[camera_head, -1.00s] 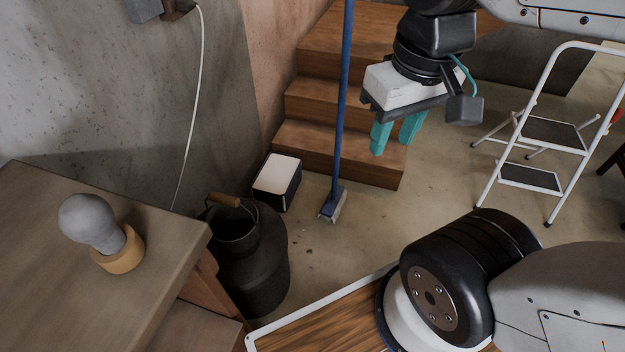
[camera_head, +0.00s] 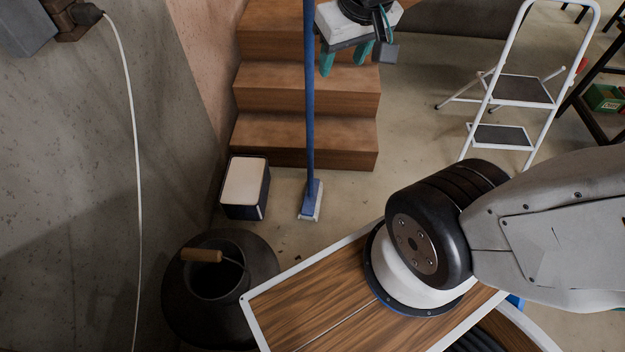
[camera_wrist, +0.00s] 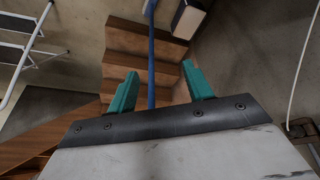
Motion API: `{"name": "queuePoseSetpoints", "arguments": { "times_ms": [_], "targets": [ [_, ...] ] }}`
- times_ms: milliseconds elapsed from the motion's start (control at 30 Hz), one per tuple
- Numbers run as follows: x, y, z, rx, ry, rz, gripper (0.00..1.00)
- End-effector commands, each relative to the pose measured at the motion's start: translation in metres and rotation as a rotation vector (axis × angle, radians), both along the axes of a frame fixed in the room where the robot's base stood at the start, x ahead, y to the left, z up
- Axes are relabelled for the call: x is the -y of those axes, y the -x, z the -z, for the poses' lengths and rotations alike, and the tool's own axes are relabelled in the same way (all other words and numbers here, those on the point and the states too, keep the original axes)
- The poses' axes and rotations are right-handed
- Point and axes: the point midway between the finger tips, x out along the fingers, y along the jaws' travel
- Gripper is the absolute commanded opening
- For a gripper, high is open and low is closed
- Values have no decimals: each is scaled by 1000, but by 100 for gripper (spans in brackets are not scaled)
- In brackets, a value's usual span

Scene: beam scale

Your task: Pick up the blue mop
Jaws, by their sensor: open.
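The blue mop (camera_head: 310,110) stands upright in front of the wooden steps, its small blue and white head on the floor. Its top runs out of the head view. My gripper (camera_head: 342,62) is open, with teal fingers, just right of the mop's handle in that view. In the wrist view the blue handle (camera_wrist: 151,60) runs up the picture between the two open fingers (camera_wrist: 160,88). It lies beyond the fingertips or level with them; I cannot tell which. Nothing is held.
Wooden steps (camera_head: 305,135) rise behind the mop. A dark box with a pale top (camera_head: 245,184) stands left of the mop head. A dark metal can (camera_head: 180,295) is at the lower left. A white step ladder (camera_head: 535,110) stands at the right, with bare floor between.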

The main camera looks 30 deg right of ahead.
Motion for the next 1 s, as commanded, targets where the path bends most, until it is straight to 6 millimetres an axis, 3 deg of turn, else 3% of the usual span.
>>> {"name": "queuePoseSetpoints", "arguments": {
  "times_ms": [100, 200, 400, 500, 700, 1000],
  "targets": [
    [21, -67, 24, 151, 29, 16, 51],
    [39, -118, 40, 298, 51, 16, 51],
    [70, -196, 72, 590, 72, 3, 51],
    [83, -222, 89, 738, 72, -4, 51],
    [103, -244, 114, 1003, 53, -10, 51],
    [113, -244, 126, 1201, 31, -5, 51]
  ]
}}
